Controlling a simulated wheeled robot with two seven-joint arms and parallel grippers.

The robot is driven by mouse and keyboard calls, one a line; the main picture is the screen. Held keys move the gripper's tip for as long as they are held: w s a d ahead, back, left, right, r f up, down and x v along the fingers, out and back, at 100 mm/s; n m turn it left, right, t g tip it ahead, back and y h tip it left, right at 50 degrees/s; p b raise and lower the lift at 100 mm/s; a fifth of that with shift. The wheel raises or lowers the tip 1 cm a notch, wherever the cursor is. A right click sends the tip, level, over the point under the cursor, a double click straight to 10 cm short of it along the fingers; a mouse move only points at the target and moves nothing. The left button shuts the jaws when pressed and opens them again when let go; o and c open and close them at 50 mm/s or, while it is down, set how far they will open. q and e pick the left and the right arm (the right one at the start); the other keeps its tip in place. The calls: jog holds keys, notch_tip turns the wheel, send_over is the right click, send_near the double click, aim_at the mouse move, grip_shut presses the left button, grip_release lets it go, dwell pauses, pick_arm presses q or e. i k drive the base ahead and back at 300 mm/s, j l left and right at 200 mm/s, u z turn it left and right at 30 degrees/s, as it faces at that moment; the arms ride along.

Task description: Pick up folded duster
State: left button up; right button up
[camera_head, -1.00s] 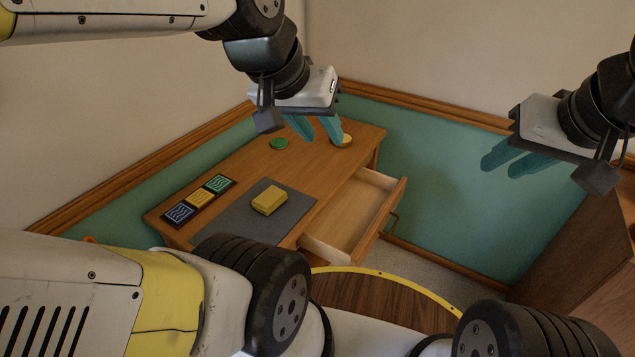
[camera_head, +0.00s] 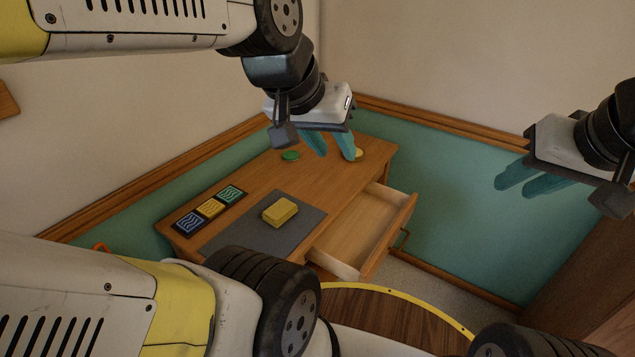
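A folded yellow duster (camera_head: 280,212) lies on a grey mat (camera_head: 252,232) on the wooden desk (camera_head: 262,172). My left gripper (camera_head: 334,154) hangs over the far end of the desk, well beyond the duster and apart from it. Its two teal fingers are spread with nothing seen between them. My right gripper (camera_head: 507,187) is at the right, away from the desk, in front of the green wall panel. Its teal fingers are apart and it looks empty.
The desk's drawer (camera_head: 352,240) is pulled open and looks empty. Three patterned tiles (camera_head: 211,208) lie left of the mat. A green disc (camera_head: 290,155) and a yellow disc (camera_head: 359,153) are at the desk's far end. A round yellow-rimmed wooden top (camera_head: 391,314) is nearer.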

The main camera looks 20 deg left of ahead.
aim_at(279, 213)
jog(key=j+u, duration=0.7)
jog(key=j, duration=0.05)
